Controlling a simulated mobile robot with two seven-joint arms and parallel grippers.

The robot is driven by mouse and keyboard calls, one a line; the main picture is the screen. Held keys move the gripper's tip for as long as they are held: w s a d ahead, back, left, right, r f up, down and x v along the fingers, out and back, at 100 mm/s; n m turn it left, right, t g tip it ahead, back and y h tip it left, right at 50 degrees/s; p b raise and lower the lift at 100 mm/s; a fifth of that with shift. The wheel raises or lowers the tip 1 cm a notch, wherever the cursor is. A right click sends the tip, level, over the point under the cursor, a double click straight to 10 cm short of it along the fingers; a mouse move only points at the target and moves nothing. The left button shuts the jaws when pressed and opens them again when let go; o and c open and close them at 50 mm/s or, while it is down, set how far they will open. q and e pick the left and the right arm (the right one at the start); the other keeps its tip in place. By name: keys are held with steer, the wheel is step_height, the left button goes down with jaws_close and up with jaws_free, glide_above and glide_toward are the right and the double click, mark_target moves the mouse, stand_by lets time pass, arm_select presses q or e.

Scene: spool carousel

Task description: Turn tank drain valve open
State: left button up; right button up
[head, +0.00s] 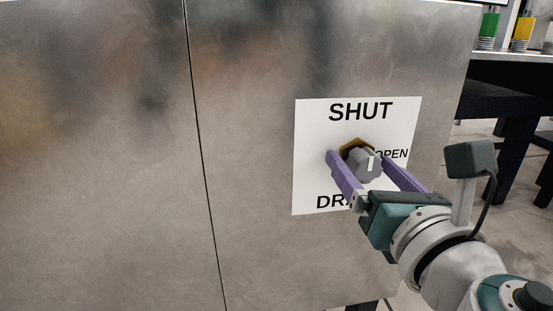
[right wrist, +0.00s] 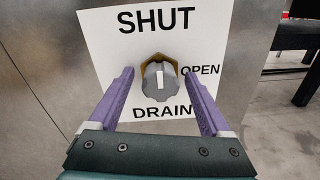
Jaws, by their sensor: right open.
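The drain valve is a grey faceted knob (head: 364,164) with a white pointer line and a brass-coloured collar (head: 355,146) behind it. It sits on a white label (head: 312,150) reading SHUT at the top, OPEN at the right and DRAIN at the bottom. In the right wrist view the knob (right wrist: 160,82) shows its white line close to vertical, towards SHUT. My right gripper (head: 364,166) is open, with one purple finger on each side of the knob. In the right wrist view gaps show between both fingers (right wrist: 160,88) and the knob. My left gripper is not in view.
The label is on a brushed metal cabinet front (head: 250,160) with a vertical seam at the left. A dark-framed table (head: 510,75) stands at the right, with green (head: 489,28) and yellow (head: 522,32) items on top. The floor at the right is partly clear.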

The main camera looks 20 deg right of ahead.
jaws_close()
stand_by(0.7)
